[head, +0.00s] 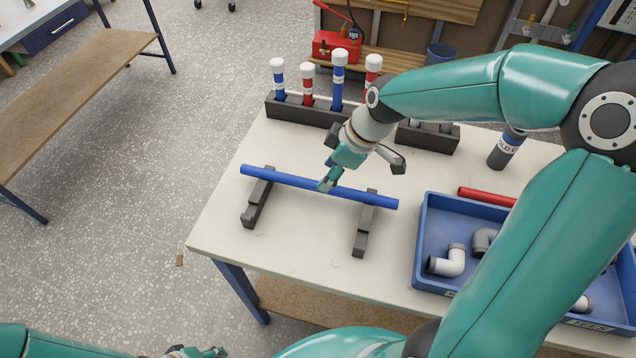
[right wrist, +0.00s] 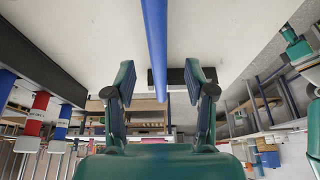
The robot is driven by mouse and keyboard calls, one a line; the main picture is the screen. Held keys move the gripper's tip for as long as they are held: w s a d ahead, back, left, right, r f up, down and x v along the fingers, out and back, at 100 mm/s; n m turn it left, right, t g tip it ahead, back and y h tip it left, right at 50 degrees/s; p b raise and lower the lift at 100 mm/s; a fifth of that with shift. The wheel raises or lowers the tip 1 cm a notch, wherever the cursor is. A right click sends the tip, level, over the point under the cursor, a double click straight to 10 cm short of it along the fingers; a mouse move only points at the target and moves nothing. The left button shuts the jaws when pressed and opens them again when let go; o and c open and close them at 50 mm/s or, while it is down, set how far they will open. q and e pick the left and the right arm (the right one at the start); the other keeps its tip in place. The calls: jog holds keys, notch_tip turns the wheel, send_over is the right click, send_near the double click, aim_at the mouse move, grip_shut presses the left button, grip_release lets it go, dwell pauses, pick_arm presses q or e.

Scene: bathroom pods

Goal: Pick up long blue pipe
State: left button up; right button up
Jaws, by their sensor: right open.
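The long blue pipe (head: 275,179) lies across two dark supports, a left one (head: 256,205) and a right one (head: 362,235), on the white table. My right gripper (head: 328,183) is at the middle of the pipe, just over it. In the right wrist view the pipe (right wrist: 155,40) runs lengthwise in line with the gap between the open fingers (right wrist: 160,88). I cannot tell whether a finger touches it. My left gripper (head: 200,352) shows only partly at the bottom edge, away from the table, and its jaws are unclear.
A dark rack (head: 295,111) holds upright blue and red white-capped pipes behind the long pipe. A blue crate (head: 424,240) with grey elbow fittings (head: 447,262) and a red pipe (head: 486,197) are to the right. The table (head: 290,243) is clear in front.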

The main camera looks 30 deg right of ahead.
jog(key=shift+w+p+x, duration=0.2)
jog(key=shift+p+x, duration=0.4)
jog(key=shift+x, duration=2.1)
jog(key=shift+r, duration=0.1)
grip_shut()
